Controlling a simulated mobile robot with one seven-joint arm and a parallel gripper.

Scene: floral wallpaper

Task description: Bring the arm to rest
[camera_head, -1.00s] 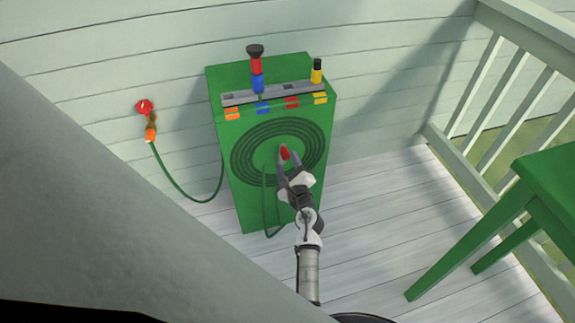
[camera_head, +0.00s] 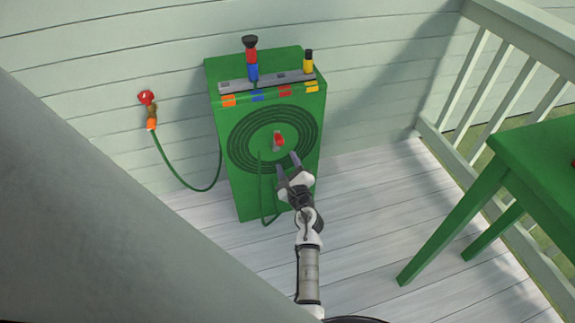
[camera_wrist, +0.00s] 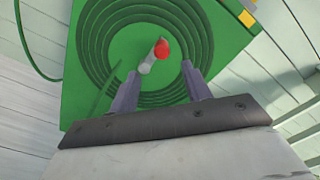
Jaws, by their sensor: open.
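My gripper (camera_head: 289,162) is open and empty in front of the green hose box (camera_head: 243,196), its fingers pointing at the box front. A short grey crank with a red knob (camera_head: 279,139) sits at the middle of the coiled ring pattern, just beyond the fingertips and apart from them. In the wrist view the red knob (camera_wrist: 161,48) shows ahead of the two spread fingers (camera_wrist: 158,85), with a visible gap. My arm reaches up from the bottom of the head view.
A grey rack (camera_head: 268,82) on the box holds a red-blue nozzle (camera_head: 252,64) and a yellow one (camera_head: 308,65). A green hose (camera_head: 179,182) runs to a wall tap (camera_head: 147,98). A green table (camera_head: 540,160) and railing (camera_head: 465,85) stand right. Deck between is clear.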

